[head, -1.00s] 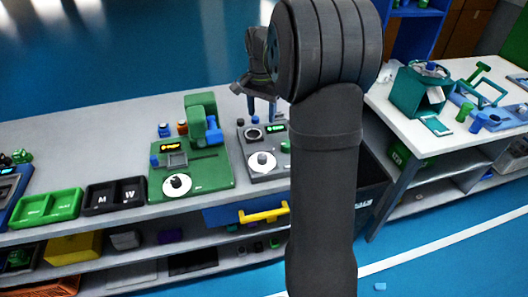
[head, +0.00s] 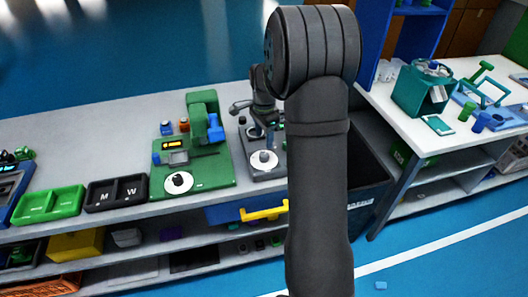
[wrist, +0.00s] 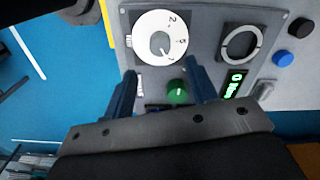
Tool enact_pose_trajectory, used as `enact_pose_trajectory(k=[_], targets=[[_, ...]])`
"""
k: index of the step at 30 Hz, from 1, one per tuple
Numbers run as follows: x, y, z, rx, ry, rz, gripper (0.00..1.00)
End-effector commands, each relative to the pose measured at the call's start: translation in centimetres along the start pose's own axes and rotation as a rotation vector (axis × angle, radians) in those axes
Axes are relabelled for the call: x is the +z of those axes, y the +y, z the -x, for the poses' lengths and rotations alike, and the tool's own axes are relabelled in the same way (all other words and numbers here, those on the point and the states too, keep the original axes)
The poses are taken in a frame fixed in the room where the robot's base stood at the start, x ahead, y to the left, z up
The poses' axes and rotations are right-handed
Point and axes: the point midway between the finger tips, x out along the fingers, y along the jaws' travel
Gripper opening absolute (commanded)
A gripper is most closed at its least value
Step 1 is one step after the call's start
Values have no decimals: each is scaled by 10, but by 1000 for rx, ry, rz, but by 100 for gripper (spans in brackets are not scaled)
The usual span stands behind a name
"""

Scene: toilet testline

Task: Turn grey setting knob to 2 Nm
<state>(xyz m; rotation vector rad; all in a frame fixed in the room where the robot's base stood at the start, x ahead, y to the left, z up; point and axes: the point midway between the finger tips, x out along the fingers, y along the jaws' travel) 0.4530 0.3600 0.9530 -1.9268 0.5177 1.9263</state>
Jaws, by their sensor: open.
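The grey setting knob (wrist: 159,43) sits in the middle of a white numbered dial (wrist: 162,27) on a grey panel (wrist: 203,32). Its pointer seems to face the lower right of the dial in the wrist view; the exact setting is too small to read. The dial (head: 264,160) also shows on the grey panel in the head view. My gripper (wrist: 163,80) is open, with its two blue fingers apart and nothing held.
A green testing station (head: 208,172) stands left of the panel in the head view.

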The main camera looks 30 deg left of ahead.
Motion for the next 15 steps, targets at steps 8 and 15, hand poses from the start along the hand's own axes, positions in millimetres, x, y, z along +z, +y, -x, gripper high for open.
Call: enact_pose_trajectory(k=[8, 15], targets=[[0, 0, -55, 2, 0, 0, 53], [0, 0, -75, 0, 1, 1, 53]])
